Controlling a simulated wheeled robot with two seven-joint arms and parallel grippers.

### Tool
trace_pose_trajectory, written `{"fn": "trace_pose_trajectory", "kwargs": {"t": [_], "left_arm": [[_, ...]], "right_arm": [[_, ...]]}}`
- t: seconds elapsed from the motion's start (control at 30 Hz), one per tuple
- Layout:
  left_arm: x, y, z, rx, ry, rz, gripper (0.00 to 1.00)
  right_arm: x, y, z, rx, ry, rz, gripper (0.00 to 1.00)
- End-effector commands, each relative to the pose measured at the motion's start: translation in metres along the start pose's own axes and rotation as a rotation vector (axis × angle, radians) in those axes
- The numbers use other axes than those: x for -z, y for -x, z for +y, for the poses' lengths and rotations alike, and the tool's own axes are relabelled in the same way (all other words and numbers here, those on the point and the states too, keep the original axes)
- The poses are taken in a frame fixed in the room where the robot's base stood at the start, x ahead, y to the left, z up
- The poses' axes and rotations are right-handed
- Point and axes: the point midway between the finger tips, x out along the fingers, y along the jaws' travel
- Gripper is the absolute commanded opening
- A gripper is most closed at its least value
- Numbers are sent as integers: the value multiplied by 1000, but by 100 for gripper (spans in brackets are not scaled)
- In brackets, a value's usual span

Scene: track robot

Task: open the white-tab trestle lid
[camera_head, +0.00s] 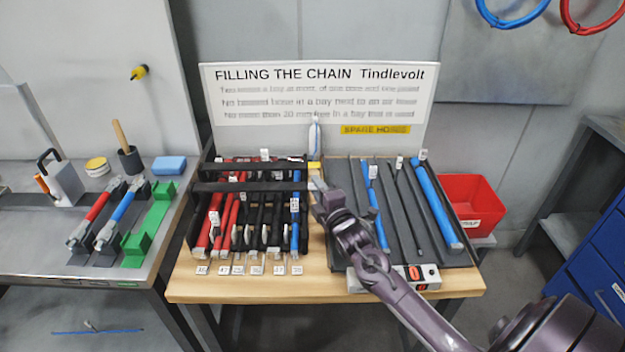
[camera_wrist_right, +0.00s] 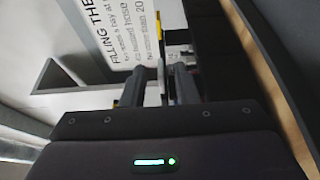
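A black slotted rack (camera_head: 193,238) holding red, black and blue hoses stands on the left half of the wooden table, with dark bars (camera_head: 250,187) across its top. A small white tag (camera_head: 265,154) shows at its rear bar. A yellow piece (camera_head: 314,166) is at its rear right corner. My right gripper (camera_head: 316,184) is at the rack's right end, by the bar ends. In the wrist view its two fingers (camera_wrist_right: 160,86) stand apart, with a thin pale piece and a dark part between or beyond them; contact cannot be told. My left gripper is out of view.
A dark grooved board (camera_head: 401,225) with blue and black hoses lies to the right. A lettered sign (camera_head: 318,95) stands behind. A red bin (camera_head: 470,205) is at the right. A grey bench (camera_head: 30,240) with clamps and green blocks (camera_head: 150,225) is at the left.

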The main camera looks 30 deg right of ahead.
Motion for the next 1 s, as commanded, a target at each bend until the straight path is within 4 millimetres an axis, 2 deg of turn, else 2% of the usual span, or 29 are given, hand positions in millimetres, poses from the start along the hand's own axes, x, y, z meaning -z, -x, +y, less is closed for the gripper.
{"fn": "trace_pose_trajectory", "kwargs": {"t": [0.07, 0.2, 0.4, 0.57, 0.8, 1.0], "left_arm": [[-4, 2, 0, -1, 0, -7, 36], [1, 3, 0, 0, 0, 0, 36], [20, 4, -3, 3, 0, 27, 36], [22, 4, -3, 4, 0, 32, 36], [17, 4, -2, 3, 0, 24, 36], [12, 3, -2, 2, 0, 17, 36]], "right_arm": [[0, -12, 2, -1, 0, -1, 27], [0, -26, 1, -2, 0, -1, 27], [0, -31, 0, -1, 0, 1, 27], [0, -31, 0, -1, 0, 1, 27], [0, -31, 0, 0, 0, 0, 0], [0, -31, 0, 0, 0, 0, 0]]}}
